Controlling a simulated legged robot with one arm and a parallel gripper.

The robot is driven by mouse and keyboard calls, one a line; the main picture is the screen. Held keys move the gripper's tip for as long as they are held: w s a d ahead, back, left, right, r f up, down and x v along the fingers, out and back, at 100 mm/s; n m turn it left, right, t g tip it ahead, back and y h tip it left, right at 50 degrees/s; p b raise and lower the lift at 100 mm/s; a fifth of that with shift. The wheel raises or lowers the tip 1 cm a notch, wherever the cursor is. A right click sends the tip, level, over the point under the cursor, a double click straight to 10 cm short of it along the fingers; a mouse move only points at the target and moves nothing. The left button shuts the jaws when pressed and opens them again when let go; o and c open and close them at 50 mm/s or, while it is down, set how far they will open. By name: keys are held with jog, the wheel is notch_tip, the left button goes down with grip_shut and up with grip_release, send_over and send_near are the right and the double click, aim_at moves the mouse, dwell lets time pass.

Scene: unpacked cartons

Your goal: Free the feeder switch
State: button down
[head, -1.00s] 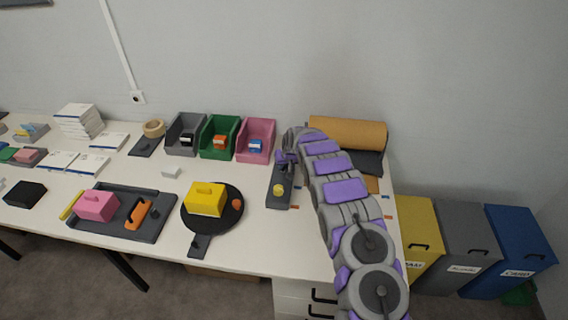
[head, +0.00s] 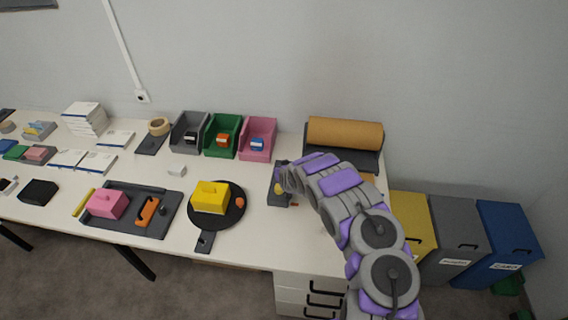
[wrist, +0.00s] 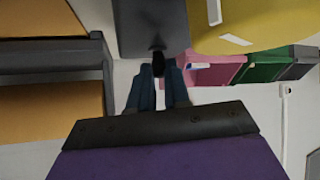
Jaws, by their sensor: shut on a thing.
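The feeder switch unit is a dark grey plate (head: 283,200) with a yellow knob (head: 280,188), on the table left of the paper roll. My arm's end hides its far part in the head view. In the wrist view, which looks upside down, my gripper (wrist: 158,88) is shut on a small black lever (wrist: 158,63). The lever meets a grey block (wrist: 152,22), apparently part of the switch unit. A large yellow surface (wrist: 240,25) with white marks lies close beside it; I cannot tell whether it is the knob.
The brown paper roll (head: 345,132) stands right of the switch. Grey, green (head: 222,138) and pink (head: 258,140) bins stand to its left at the back. A round black board (head: 238,215) with a yellow block (head: 210,197) lies left. Floor bins (head: 508,240) stand beyond the table's right edge.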

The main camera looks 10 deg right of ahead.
jog(key=shift+s+a+f+t, duration=0.15)
jog(key=shift+s+f+t, duration=0.15)
jog(key=shift+t, duration=0.4)
jog(key=c, duration=1.1)
grip_release()
jog(key=shift+s+r, duration=0.1)
jog(key=p+v, duration=0.2)
jog(key=v, duration=1.5)
jog(key=shift+s+a+f, duration=0.15)
jog(key=shift+a+f, duration=0.1)
jog(key=shift+f, duration=0.05)
jog(key=shift+r+h, duration=0.1)
jog(key=shift+h, duration=0.2)
